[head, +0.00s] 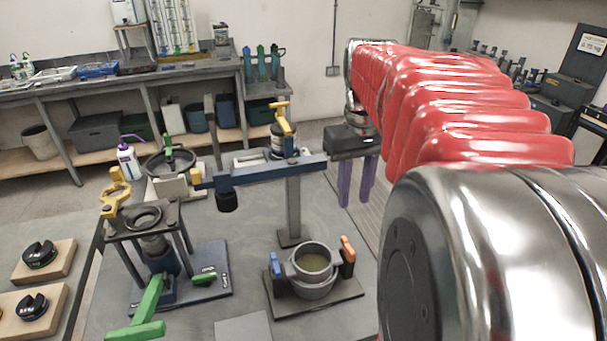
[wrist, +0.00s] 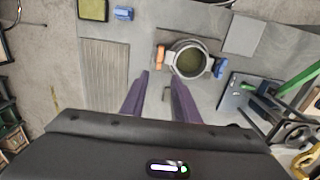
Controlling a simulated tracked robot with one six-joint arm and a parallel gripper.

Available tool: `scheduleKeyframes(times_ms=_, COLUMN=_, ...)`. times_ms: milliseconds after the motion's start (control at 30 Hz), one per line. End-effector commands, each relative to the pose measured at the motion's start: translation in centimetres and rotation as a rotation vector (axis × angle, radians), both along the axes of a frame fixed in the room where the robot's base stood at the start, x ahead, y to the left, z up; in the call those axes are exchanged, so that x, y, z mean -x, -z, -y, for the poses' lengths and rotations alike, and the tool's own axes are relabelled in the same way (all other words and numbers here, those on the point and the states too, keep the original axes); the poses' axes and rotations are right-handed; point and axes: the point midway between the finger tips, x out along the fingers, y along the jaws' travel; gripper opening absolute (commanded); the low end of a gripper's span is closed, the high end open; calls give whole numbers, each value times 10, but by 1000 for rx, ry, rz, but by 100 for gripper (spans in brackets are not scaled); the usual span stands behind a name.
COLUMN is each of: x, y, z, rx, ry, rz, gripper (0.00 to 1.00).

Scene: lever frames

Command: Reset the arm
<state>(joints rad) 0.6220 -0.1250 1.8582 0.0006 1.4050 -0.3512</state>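My gripper (head: 355,200) hangs at the far side of the bench in the head view, its two purple fingers pointing down and apart with nothing between them. In the wrist view my gripper (wrist: 159,78) also shows open and empty. My red-sleeved arm (head: 440,105) stretches from the lower right to the back. A grey pot (head: 314,265) with a blue and an orange handle stands on a dark plate, and shows in the wrist view (wrist: 188,60) beyond the fingertips. A post with a blue crossbar (head: 270,172) stands behind it.
A black press frame (head: 145,220) with a green lever (head: 148,310) stands at left. A yellow-handled device (head: 283,125) and a white-purple bottle (head: 128,158) stand farther back. Wooden blocks (head: 30,312) with black pieces lie at lower left. A grooved panel (wrist: 105,75) beside the pot looks clear.

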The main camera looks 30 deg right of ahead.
Motion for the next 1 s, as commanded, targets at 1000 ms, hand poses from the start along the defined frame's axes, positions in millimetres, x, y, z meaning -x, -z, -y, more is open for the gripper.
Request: scheduleKeyframes(times_ms=1000, x=-6, y=37, z=-19, rx=62, ry=134, rz=113, gripper=28)
